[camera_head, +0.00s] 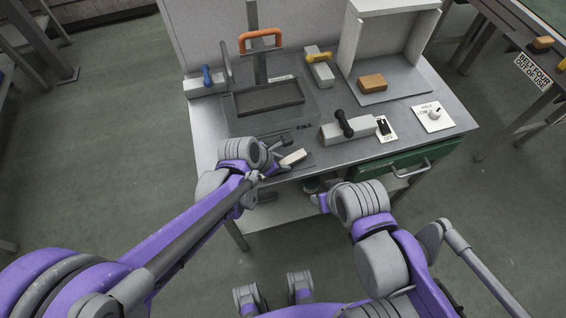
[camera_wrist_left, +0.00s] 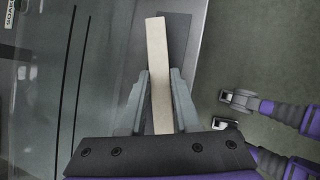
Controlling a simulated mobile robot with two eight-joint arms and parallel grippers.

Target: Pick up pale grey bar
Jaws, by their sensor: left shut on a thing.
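The pale grey bar (camera_head: 293,157) is a small light block near the table's front edge, over a dark grey patch (camera_head: 307,162). In the left wrist view the bar (camera_wrist_left: 156,55) stands out lengthwise between the fingers and beyond their tips. My left gripper (camera_wrist_left: 159,82) is shut on it, one finger on each side; in the head view the gripper (camera_head: 280,160) is partly hidden by its own wrist. I cannot tell whether the bar touches the surface. My right gripper (camera_head: 320,201) is low at the table's front edge, its fingers unclear.
A clear-sided box (camera_head: 265,120) with an orange handle (camera_head: 260,40) stands just behind the left gripper. A grey block with a black lever (camera_head: 345,124) is to the right. An orange-brown block (camera_head: 372,82) lies farther back. A green drawer (camera_head: 400,165) hangs under the front edge.

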